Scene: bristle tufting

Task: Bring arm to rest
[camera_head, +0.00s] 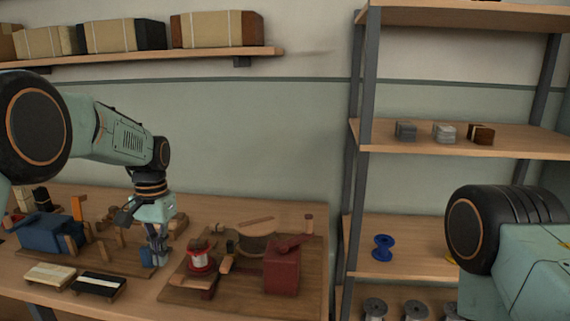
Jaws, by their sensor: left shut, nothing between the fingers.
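My left arm reaches in from the left over the wooden workbench (235,208). I cannot tell whether the fingertips touch anything below. My right arm shows only as a thick joint and link at the lower right; its gripper is outside the view.
A red device (282,270) and a spool of red and white wire (201,259) stand on a board right of the gripper. A blue device (47,234) stands left. Two brushes (98,284) lie in front. A shelf rack (450,138) stands right.

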